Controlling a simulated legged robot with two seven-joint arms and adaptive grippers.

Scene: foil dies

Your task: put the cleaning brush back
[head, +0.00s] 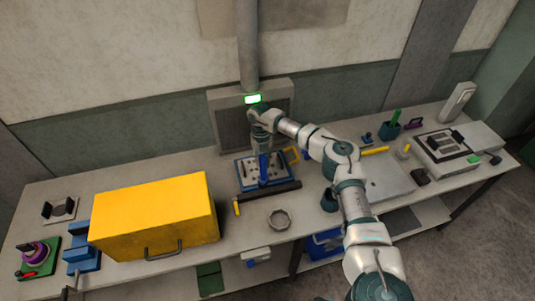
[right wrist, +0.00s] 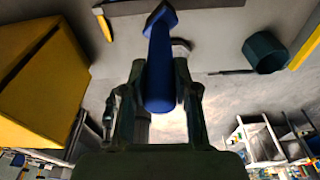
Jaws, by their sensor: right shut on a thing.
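My right gripper (head: 262,148) reaches over the bench and is shut on a blue handle (head: 264,166), which I take to be the cleaning brush. In the right wrist view the blue handle (right wrist: 160,75) sits between the two fingers (right wrist: 160,98) and sticks out past them. The bristles cannot be made out. In the head view the handle is in front of a blue plate with a grey top (head: 247,173); whether it touches the plate I cannot tell. My left gripper is not in view.
A yellow box (head: 150,215) stands left of the plate. A dark bar (head: 268,193), a grey ring (head: 279,219) and a teal cup (head: 328,201) are near the front. Another cup (head: 389,131) with a green handle stands farther right. A grey panel (head: 252,120) is behind.

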